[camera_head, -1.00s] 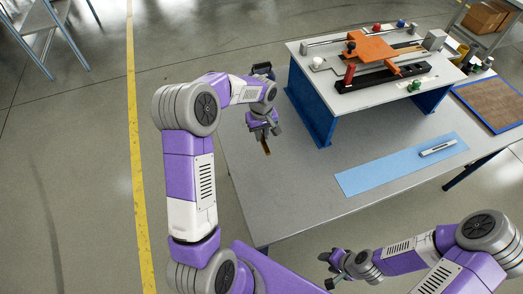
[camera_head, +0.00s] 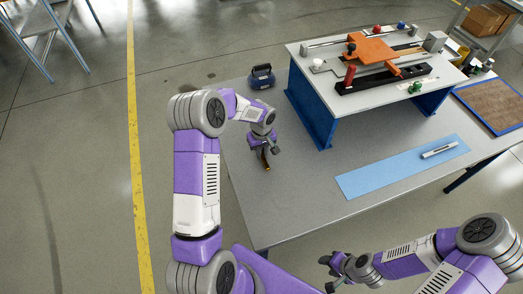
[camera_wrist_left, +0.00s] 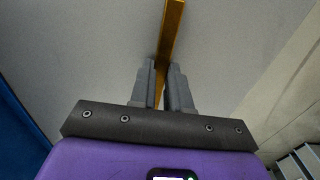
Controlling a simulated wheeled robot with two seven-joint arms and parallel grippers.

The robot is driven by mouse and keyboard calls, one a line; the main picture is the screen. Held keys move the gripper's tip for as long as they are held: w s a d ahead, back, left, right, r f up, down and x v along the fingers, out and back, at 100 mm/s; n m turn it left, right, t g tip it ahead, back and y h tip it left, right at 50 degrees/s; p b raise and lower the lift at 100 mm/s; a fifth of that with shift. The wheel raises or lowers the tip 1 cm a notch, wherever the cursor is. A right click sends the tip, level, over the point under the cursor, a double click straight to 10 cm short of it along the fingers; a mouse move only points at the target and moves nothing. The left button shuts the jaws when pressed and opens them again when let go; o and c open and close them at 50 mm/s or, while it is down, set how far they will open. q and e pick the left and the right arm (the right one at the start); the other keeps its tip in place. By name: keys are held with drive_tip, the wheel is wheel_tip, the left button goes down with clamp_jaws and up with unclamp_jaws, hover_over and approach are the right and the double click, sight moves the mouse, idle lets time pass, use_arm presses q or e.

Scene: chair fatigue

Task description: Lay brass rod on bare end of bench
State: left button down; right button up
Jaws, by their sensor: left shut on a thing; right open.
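The brass rod (camera_wrist_left: 173,32) is held between the two fingers of my left gripper (camera_wrist_left: 163,80) in the left wrist view, and it extends away past the fingertips. In the head view the rod (camera_head: 267,165) shows as a short brown-gold piece below my left gripper (camera_head: 264,150). My left gripper is over the left end of the grey bench (camera_head: 290,205), where the top is bare. Whether the rod touches the bench top cannot be told. My right gripper (camera_head: 329,272) is open near the bench's front edge, with nothing seen in it.
A blue-legged raised fixture (camera_head: 365,95) with an orange part (camera_head: 370,47) stands at the back. A dark blue item (camera_head: 261,77) sits at the back left corner. A blue mat (camera_head: 375,180) with a marker-like piece (camera_head: 439,149) lies to the right. The bench's front left is clear.

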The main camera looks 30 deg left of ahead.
use_arm(q)
drive_tip(key=c, duration=1.1)
unclamp_jaws()
drive_tip(key=shift+f, duration=0.15)
wheel_tip(320, 180, up, 12)
drive_tip(key=p, duration=0.1)
drive_tip(key=shift+r, duration=0.2)
